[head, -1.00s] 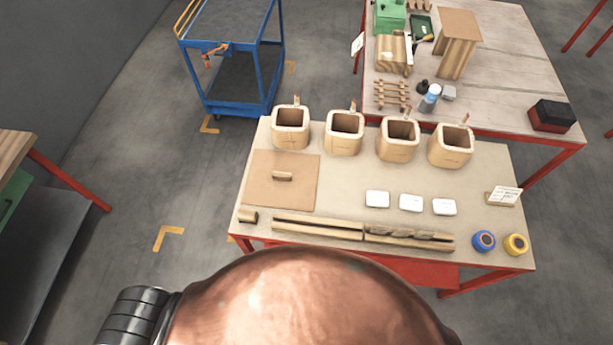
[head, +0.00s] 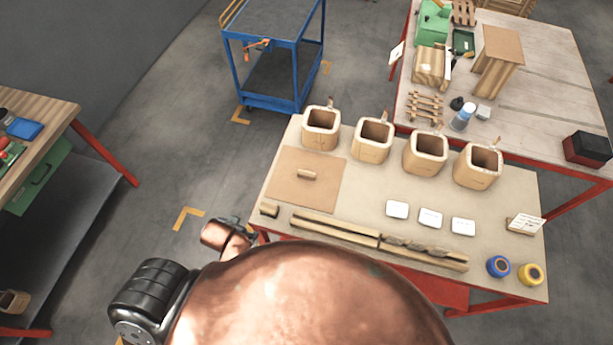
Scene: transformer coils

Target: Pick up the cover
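The cover looks to be the flat brown square board (head: 290,190) with a small wooden handle (head: 306,174) on top. It lies flat at the left end of the near table (head: 370,190), in front of the leftmost coil. Neither of my grippers shows in the head view. Only copper and black parts of my own body and left arm show at the bottom, apart from the board.
Several hollow wooden coils (head: 321,128) stand along the table's back edge. White pads (head: 430,218), long wooden strips (head: 335,228), a blue tape roll (head: 498,266) and a yellow one (head: 530,274) lie in front. A blue cart (head: 272,104) stands behind.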

